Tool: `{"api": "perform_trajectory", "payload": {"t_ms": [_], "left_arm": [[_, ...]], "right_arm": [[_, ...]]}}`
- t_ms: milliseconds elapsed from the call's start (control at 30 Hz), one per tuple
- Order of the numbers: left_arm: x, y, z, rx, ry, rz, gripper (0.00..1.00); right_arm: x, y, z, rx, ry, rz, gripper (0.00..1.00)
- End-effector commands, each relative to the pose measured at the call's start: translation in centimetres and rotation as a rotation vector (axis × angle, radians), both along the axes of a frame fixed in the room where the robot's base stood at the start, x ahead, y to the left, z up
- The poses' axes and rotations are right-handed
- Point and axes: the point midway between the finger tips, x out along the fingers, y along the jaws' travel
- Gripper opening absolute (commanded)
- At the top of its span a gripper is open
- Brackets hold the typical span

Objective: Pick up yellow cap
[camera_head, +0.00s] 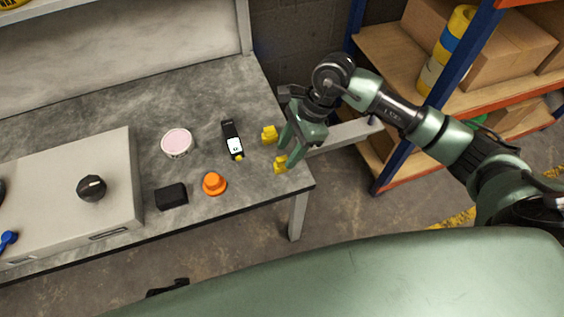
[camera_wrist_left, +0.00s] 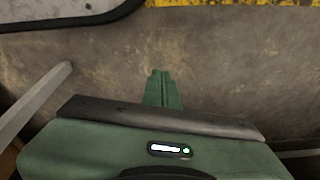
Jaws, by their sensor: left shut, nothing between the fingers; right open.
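A small yellow cap (camera_head: 239,157) shows at the near end of a black item (camera_head: 230,135) with a white patch, lying on the grey worktable (camera_head: 110,100). My right gripper (camera_head: 275,149) is open above the table's right end, its yellow-tipped fingers spread. It is just right of the cap and apart from it; nothing shows between the fingers. My left gripper (camera_wrist_left: 160,73) is shut and empty in the left wrist view, over bare floor. It does not show clearly in the head view.
An orange knob-shaped piece (camera_head: 214,184), a black block (camera_head: 171,196) and a round pink-topped tin (camera_head: 177,143) lie near the cap. A grey box with a black knob (camera_head: 91,188) stands left. A shelf rack (camera_head: 390,165) with cartons stands right.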

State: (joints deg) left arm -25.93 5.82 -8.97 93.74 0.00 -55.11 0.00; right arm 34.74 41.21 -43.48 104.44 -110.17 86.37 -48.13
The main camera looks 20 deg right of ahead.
Motion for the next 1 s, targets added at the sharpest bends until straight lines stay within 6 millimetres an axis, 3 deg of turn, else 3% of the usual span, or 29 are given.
{"api": "perform_trajectory", "payload": {"t_ms": [300,600,767,1000], "left_arm": [[0.5,0.0,1.0,-0.001,-0.007,0.001,0.0],[0.6,0.0,1.2,0.001,-0.006,0.001,0.0],[0.6,0.0,1.2,0.001,-0.006,0.001,0.0],[0.6,0.0,1.2,0.0,-0.007,0.001,0.0]], "right_arm": [[0.0,1.5,-4.2,0.004,0.001,-0.001,0.45],[0.0,1.7,-4.5,0.004,0.0,0.001,0.45],[0.0,1.7,-4.5,0.004,0.0,0.0,0.0],[0.0,1.7,-4.5,0.004,0.0,0.0,0.0]]}}
